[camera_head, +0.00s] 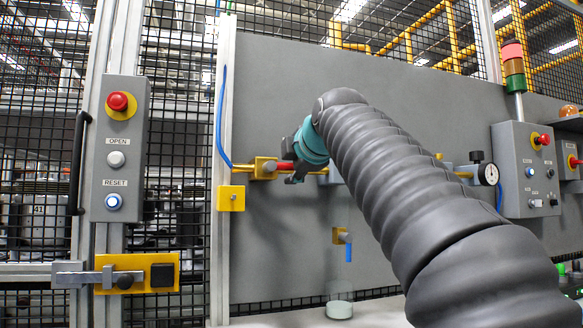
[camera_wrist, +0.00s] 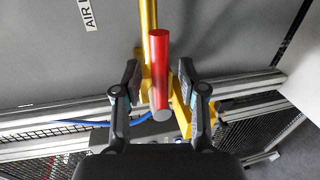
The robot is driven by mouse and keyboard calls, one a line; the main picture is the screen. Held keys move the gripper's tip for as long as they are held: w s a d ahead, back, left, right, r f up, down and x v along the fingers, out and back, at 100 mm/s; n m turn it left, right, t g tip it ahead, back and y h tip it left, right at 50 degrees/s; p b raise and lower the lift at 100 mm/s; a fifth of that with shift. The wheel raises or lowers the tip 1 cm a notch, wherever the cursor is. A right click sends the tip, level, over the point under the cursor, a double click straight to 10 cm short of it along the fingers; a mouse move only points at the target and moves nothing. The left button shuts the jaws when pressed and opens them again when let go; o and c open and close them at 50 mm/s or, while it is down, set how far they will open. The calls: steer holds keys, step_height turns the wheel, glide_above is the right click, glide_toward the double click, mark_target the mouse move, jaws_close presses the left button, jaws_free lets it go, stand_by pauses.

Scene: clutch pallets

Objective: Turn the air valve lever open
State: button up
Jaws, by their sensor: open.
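The air valve's red lever (camera_wrist: 160,70) is a thick round bar in the wrist view, with its grey end towards the camera. It stands between the two fingers of my open gripper (camera_wrist: 159,88), with gaps visible beside it. In the head view the red lever (camera_head: 285,167) shows as a short piece right of the yellow valve body (camera_head: 264,168). My gripper (camera_head: 294,160) is at the lever there, and partly hides it. The yellow pipe (camera_wrist: 149,15) runs behind the lever in the wrist view, roughly in line with it.
A grey panel (camera_head: 275,85) stands behind the valve. A blue hose (camera_head: 221,120) runs down to the valve. A pressure gauge (camera_head: 488,174) is to the right. A button box (camera_head: 122,150) and a door latch (camera_head: 120,274) are at left. A control box (camera_head: 527,165) is at right.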

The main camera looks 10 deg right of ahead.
steer(key=v, duration=1.1)
steer(key=shift+s, duration=0.3)
steer(key=shift+s+a, duration=0.1)
steer(key=shift+a, duration=0.05)
